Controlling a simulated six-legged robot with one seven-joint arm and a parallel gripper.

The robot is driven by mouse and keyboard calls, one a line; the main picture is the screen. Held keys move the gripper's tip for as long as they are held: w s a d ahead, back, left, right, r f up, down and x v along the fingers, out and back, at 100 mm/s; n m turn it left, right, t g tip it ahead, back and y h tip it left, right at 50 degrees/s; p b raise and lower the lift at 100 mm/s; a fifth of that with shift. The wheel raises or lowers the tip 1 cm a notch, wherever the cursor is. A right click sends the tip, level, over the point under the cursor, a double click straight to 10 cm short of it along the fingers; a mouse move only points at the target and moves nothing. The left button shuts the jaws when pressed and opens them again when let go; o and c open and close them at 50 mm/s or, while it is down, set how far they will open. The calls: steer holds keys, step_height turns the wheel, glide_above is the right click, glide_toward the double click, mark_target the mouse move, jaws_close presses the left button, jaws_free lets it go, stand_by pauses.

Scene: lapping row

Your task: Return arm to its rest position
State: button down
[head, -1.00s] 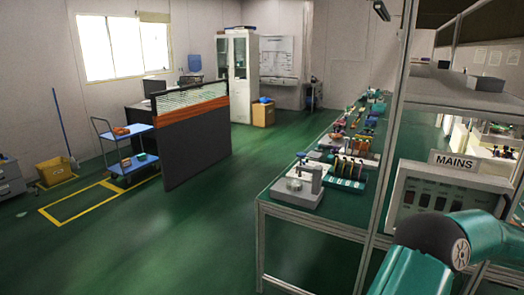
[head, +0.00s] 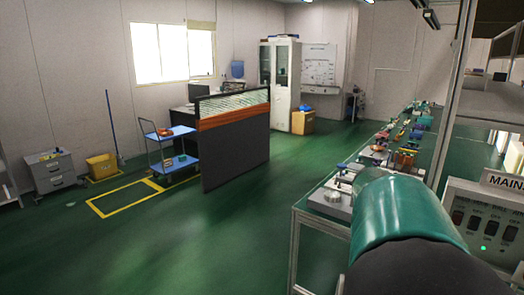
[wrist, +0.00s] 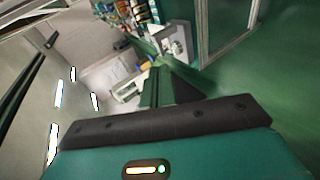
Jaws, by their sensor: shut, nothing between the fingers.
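My gripper (wrist: 165,122) shows in the wrist view as a dark bar with small screws across the lower part, in front of a teal housing with a lit strip. In the head view a teal and black part of my arm (head: 405,215) fills the lower right, close to the camera, and hides part of the workbench. The gripper itself does not show there.
The green-topped workbench (head: 322,222) stands at right with small equipment on it. A MAINS switch panel (head: 485,222) is right of my arm. Green floor between is clear.

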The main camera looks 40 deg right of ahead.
steer(key=w+a+f+m+t+y, duration=0.1)
steer(key=w+a+y, duration=0.2)
steer(key=a, duration=1.2)
steer(key=w+a+f+m+t+y, duration=0.1)
steer(key=w+a+f+m+y, duration=0.15)
steer(key=a, duration=1.15)
steer(key=s+a+f+y, duration=0.1)
steer(key=s+a, duration=0.2)
steer(key=a, duration=0.4)
steer(key=s+a+f+g+y, duration=0.1)
steer(key=s+a+f+y, duration=0.1)
steer(key=a, duration=0.5)
steer(key=s+a+f+y, duration=0.1)
steer(key=s+a+y, duration=0.1)
steer(key=s+a, duration=0.2)
steer(key=a, duration=0.3)
steer(key=shift+a+f, duration=0.25)
steer(key=shift+a, duration=0.15)
steer(key=shift+d, duration=0.2)
